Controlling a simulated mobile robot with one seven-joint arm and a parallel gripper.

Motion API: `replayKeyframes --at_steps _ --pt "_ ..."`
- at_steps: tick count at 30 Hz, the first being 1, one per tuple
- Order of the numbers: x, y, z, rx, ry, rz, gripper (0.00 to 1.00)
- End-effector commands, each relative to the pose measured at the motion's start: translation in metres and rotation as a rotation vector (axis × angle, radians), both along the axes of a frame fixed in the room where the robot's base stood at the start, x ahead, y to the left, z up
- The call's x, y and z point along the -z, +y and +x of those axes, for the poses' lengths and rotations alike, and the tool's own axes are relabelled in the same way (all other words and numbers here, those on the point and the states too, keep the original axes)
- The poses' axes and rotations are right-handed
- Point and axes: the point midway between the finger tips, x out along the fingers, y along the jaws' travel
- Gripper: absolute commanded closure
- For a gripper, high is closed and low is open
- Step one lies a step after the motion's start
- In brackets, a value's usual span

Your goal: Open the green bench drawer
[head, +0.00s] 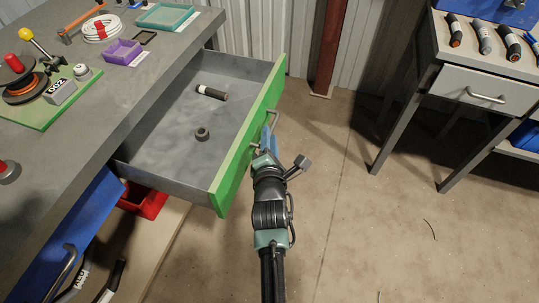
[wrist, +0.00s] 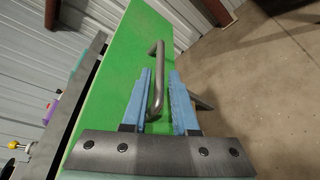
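The green-fronted bench drawer (head: 232,165) is pulled well out from under the grey bench, and its inside shows. Its metal bar handle (head: 273,120) is on the outer face; it also shows in the wrist view (wrist: 158,85). My gripper (head: 267,139) is at the handle, outside the drawer front. In the wrist view its two blue fingers (wrist: 161,73) are apart, one on each side of the handle bar. A gap shows between the bar and the right finger; contact on the left is unclear. A short black cable piece (head: 211,92) and a dark ring (head: 202,134) lie in the drawer.
The grey bench top (head: 130,90) holds a purple tray (head: 122,53), a teal tray (head: 165,16) and a scale-like device (head: 60,93). A blue drawer (head: 88,215) is below. A second bench (head: 465,55) stands at right. The floor between is mostly clear.

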Motion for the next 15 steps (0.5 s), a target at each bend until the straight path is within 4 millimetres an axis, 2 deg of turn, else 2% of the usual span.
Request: replayKeyframes --at_steps 1,5,15 --pt "-0.006 -0.001 -0.01 0.003 0.001 0.004 0.73" --pt "-0.012 -0.001 -0.034 0.005 0.002 0.006 0.73" --pt "-0.017 0.0 -0.085 -0.001 0.001 0.002 0.73"
